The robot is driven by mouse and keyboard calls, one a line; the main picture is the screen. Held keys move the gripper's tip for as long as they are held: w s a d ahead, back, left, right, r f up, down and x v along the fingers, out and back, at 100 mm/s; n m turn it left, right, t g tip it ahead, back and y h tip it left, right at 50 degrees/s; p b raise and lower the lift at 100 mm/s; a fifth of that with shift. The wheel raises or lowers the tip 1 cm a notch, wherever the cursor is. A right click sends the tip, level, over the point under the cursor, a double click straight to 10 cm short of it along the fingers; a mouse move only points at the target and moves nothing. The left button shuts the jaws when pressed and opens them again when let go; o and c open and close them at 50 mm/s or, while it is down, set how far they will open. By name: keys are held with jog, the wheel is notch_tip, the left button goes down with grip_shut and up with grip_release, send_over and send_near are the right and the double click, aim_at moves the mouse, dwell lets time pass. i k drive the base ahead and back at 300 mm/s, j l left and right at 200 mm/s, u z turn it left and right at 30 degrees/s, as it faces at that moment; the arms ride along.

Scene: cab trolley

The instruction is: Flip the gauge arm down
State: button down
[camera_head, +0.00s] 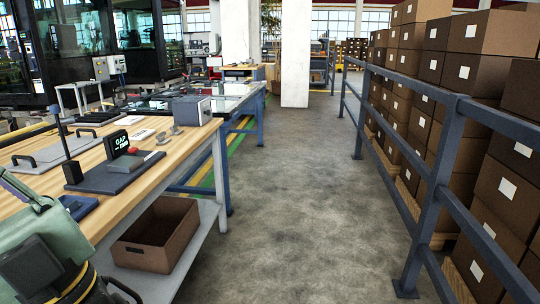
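A gauge with a black display reading "GAP" (117,143) stands on a dark flat base (112,180) on the wooden workbench at the left. A thin dark arm (63,140) rises steeply from a small black block (73,172) at the base's left end. It leans slightly left, and a small dark tip is at its top. A small red part (133,150) sits beside the display. My gripper is not in view, and nothing is seen touching the gauge.
Flat plates with handles and a grey box (192,110) lie on the bench. A brown bin (155,235) sits on the lower shelf. The aisle floor (290,190) is clear, with a blue railing (450,150) at right.

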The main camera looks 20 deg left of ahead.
aim_at(55, 109)
jog(key=i+j+u, duration=0.15)
jog(key=i+u, duration=0.9)
jog(key=i+l, duration=0.05)
jog(key=i, duration=0.05)
